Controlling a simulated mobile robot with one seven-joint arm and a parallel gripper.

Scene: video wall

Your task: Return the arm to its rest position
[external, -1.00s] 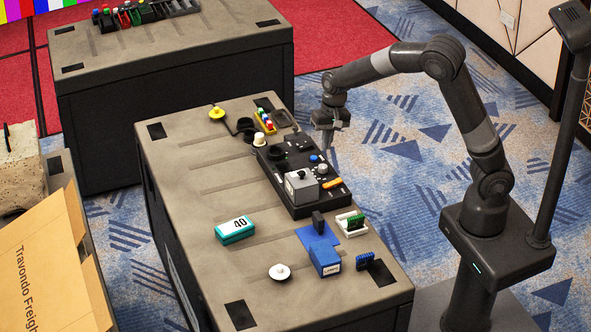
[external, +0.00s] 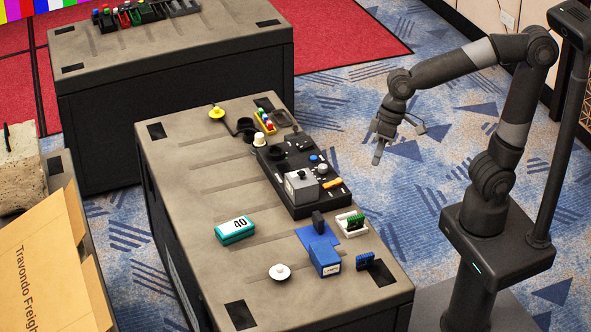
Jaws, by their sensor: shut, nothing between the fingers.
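My gripper (external: 377,157) hangs off the right side of the near grey case table (external: 205,180), over the blue patterned carpet. It points down, its fingers are together, and it holds nothing. My arm is bent, with its elbow raised high at the upper right. No object of the table touches the gripper.
A black panel (external: 290,205) with a grey box (external: 301,187) lies along the table's right side. A teal box (external: 235,230), a blue box (external: 325,261) and a white disc (external: 279,272) lie nearer. An open carton (external: 55,265) stands at left. Carpet around my gripper is clear.

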